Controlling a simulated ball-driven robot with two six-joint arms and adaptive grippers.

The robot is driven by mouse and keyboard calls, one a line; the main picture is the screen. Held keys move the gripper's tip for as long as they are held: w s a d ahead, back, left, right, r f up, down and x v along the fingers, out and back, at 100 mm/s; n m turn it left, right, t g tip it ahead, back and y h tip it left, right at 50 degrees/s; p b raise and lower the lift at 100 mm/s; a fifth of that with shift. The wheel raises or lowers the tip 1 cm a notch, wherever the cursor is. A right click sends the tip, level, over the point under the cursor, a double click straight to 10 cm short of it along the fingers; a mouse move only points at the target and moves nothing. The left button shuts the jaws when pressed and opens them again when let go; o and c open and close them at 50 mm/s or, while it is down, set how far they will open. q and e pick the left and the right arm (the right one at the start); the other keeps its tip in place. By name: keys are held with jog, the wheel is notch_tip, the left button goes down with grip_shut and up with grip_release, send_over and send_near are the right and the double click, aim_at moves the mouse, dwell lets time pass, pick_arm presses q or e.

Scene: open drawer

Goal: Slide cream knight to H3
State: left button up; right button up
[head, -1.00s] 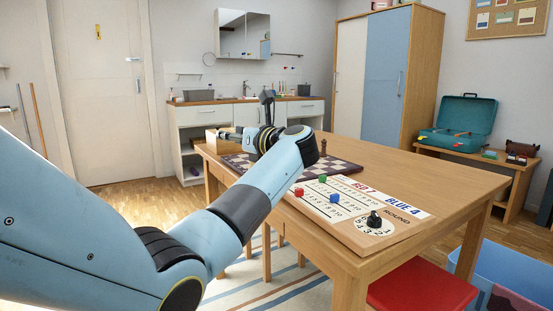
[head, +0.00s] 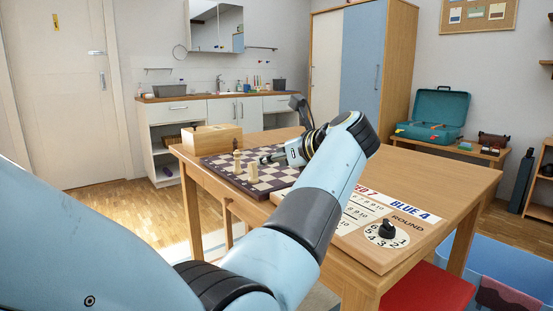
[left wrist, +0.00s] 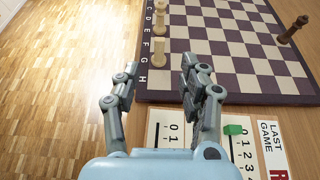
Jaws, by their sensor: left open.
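The dark-and-cream chessboard (head: 222,170) lies on the table. Several cream pieces stand upright in a line along its left part; the nearest (head: 253,172) also shows in the left wrist view (left wrist: 159,53), near the F and G edge letters. Which one is the knight is too small to tell. The H row (left wrist: 190,97) is the board's near edge in that view. My left gripper (left wrist: 160,70) is open, its fingers spread either side of the line of cream pieces, on the near side of the nearest one; nothing is between them. My right gripper is in neither view.
A dark piece (left wrist: 291,29) stands at the board's far right in the left wrist view. A score board (head: 375,222) with a round dial lies at the table's near edge. A wooden box (head: 212,139) stands behind the chessboard. Bare tabletop (head: 430,180) lies to the right.

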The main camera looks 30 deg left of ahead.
aim_at(254, 164)
pick_arm(q)
jog(key=b+x, duration=0.1)
jog(key=x, duration=0.6)
jog(key=shift+a+f, duration=0.1)
jog(key=shift+f, duration=0.05)
jog(key=shift+b+x, duration=0.4)
jog(key=shift+x, duration=0.6)
jog(key=shift+w+a, duration=0.2)
jog(key=shift+a, duration=0.2)
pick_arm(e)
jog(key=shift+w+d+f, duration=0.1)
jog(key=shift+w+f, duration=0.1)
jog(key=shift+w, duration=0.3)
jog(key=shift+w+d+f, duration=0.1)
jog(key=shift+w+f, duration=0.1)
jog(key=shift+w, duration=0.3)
pick_arm(q)
grip_shut()
